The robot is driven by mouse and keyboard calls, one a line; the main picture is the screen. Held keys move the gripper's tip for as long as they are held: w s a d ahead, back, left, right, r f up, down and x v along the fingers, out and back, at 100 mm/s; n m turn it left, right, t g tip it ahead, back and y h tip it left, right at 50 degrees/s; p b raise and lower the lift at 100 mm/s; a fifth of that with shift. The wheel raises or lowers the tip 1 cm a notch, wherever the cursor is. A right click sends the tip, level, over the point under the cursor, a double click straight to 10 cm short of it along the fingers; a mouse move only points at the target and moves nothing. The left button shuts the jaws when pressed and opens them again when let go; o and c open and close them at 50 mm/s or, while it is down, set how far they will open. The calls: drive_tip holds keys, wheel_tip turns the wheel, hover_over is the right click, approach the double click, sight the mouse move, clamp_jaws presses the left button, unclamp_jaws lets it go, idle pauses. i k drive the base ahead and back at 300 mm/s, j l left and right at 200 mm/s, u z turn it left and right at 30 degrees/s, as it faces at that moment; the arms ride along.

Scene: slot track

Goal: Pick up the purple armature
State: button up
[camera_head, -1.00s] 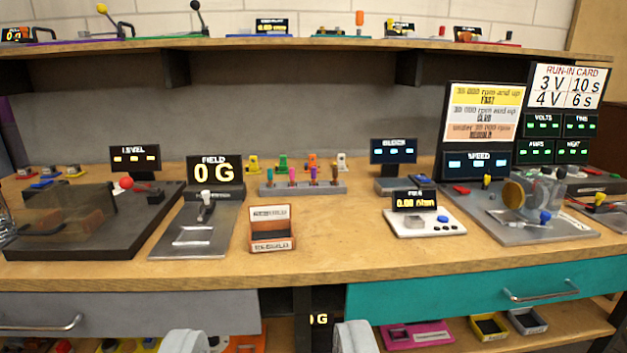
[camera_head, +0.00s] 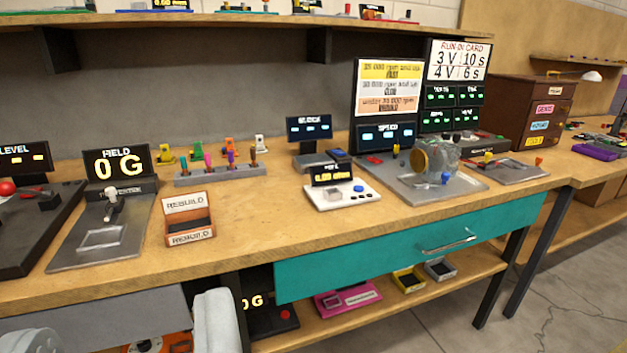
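The purple armature (camera_head: 231,158) looks like the small upright purple piece in a grey rack (camera_head: 220,176) on the workbench. It stands between a pink piece (camera_head: 208,160) and an orange-brown one (camera_head: 253,156). At this distance its detail is too small to tell. My gripper (camera_head: 115,325) shows only as two pale fingers at the bottom left edge, set wide apart with nothing seen between them. It is well in front of the bench and far from the rack.
An orange rebuild tray (camera_head: 190,238) and a white meter (camera_head: 342,195) stand in front of the rack. The field device (camera_head: 103,235) is to the left. A motor stand (camera_head: 436,185) is to the right. Bare wood lies between tray and meter.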

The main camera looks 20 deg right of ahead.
sight(230, 153)
drive_tip(key=i+z, duration=0.4)
drive_tip(key=i, duration=1.2)
